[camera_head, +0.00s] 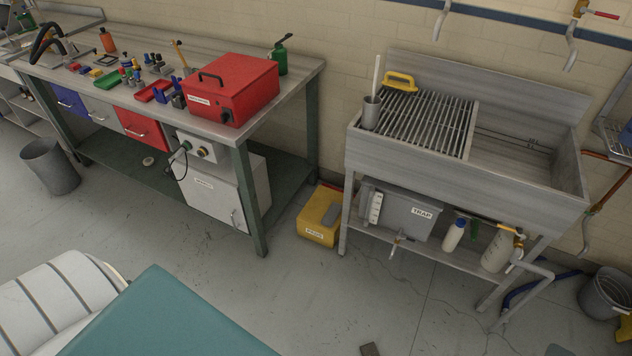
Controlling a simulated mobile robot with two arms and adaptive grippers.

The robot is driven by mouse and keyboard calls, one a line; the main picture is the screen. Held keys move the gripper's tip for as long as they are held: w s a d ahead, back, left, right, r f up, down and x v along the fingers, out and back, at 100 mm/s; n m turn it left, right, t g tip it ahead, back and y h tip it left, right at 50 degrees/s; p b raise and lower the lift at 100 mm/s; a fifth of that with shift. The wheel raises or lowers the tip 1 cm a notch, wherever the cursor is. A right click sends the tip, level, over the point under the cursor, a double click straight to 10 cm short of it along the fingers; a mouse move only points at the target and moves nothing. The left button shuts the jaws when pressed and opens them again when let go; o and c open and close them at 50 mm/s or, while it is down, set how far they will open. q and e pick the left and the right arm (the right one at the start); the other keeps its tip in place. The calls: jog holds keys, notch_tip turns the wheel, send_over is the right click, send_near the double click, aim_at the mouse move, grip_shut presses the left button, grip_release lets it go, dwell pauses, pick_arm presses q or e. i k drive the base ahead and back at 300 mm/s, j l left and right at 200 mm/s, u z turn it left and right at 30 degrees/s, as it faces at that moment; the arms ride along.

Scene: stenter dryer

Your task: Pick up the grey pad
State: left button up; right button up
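Neither of my grippers is in view.
The workbench (300,72) with a red case (232,88) stands left. The metal sink (450,165) with a grey TRAP tank (400,214) below stands right. A teal surface (170,318) fills the lower left. The floor (290,290) between is mostly clear.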

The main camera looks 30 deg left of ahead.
aim_at(330, 216)
jog(key=u, duration=0.9)
